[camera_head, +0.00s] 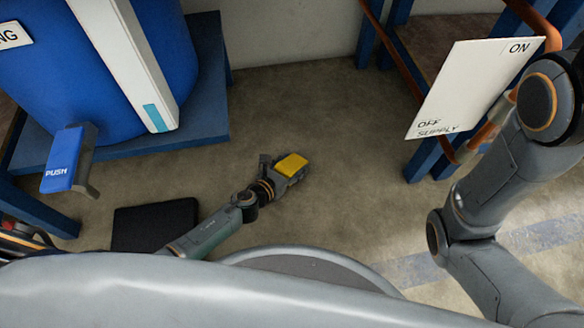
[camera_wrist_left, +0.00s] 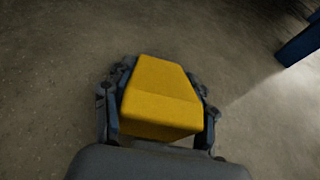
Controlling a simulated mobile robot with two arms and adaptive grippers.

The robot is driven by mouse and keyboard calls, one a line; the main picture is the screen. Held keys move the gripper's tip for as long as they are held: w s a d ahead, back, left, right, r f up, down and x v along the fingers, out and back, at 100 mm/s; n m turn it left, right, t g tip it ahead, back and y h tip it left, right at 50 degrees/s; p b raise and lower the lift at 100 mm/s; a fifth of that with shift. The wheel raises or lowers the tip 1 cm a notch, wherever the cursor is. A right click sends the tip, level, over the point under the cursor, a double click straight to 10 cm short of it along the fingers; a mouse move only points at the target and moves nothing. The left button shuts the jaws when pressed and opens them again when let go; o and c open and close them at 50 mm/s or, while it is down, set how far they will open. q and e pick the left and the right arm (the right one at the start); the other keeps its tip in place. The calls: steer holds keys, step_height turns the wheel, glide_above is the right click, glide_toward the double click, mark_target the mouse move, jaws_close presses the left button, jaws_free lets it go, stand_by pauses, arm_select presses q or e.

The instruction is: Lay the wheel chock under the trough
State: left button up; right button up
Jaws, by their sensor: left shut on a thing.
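The yellow wheel chock (camera_head: 291,164) is held in my left gripper (camera_head: 283,170), low over the floor in the middle of the head view. In the left wrist view the chock (camera_wrist_left: 160,97) sits between the two fingers of the left gripper (camera_wrist_left: 162,105), which are shut on its sides. I cannot tell whether the chock touches the floor. My right arm shows at the right of the head view, but its gripper is out of view. I cannot make out the trough for certain in either view.
A blue tank (camera_head: 62,70) on a blue base stands at the left, with a blue PUSH lever (camera_head: 68,160) in front. A black mat (camera_head: 152,226) lies on the floor. A white ON/OFF SUPPLY sign (camera_head: 470,85) and blue frame stand at right. The middle floor (camera_head: 330,120) is clear.

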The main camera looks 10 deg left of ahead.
mark_target(282, 174)
arm_select(q)
steer(key=shift+r, duration=0.15)
steer(key=o, duration=1.5)
steer(key=shift+f, duration=0.2)
steer(key=shift+s+r, duration=0.15)
steer(key=shift+r, duration=0.15)
steer(key=p+v, duration=0.3)
steer(key=v, duration=0.7)
steer(key=shift+s+a, duration=0.25)
steer(key=shift+s, duration=0.1)
steer(key=shift+s+a+r, duration=0.15)
steer(key=shift+s+r, duration=0.05)
steer(key=shift+s, duration=0.15)
